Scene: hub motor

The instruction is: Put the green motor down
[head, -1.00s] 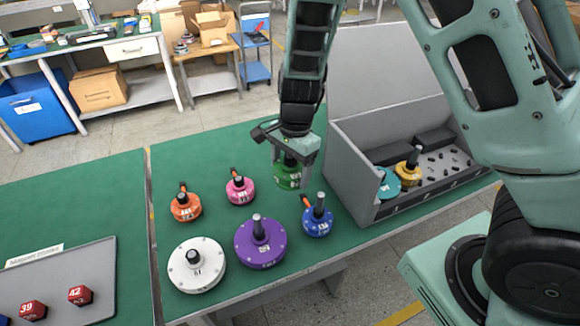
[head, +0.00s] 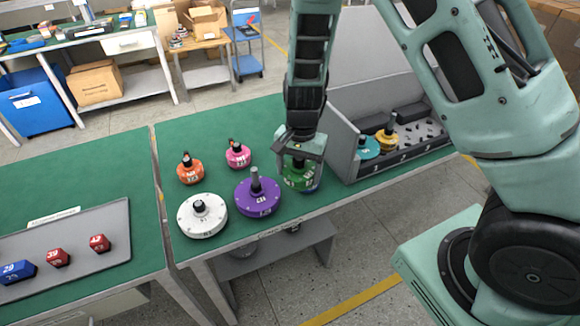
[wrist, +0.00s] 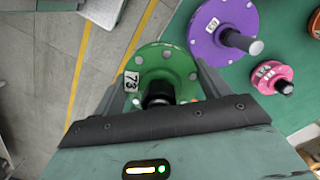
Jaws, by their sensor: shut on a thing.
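The green motor (head: 297,180) is a round disc with a dark shaft; its label reads 73 in the wrist view (wrist: 150,65). My gripper (head: 301,160) is shut on it from above, with the fingers on either side of the shaft in the wrist view. The purple motor (head: 258,198) stands just left of the green one.
On the green table (head: 222,160) stand an orange motor (head: 190,172), a pink motor (head: 238,157) and a white motor (head: 202,222). A grey bin (head: 345,150) at right holds teal and yellow motors. Bare table lies behind the pink motor. The front edge is close.

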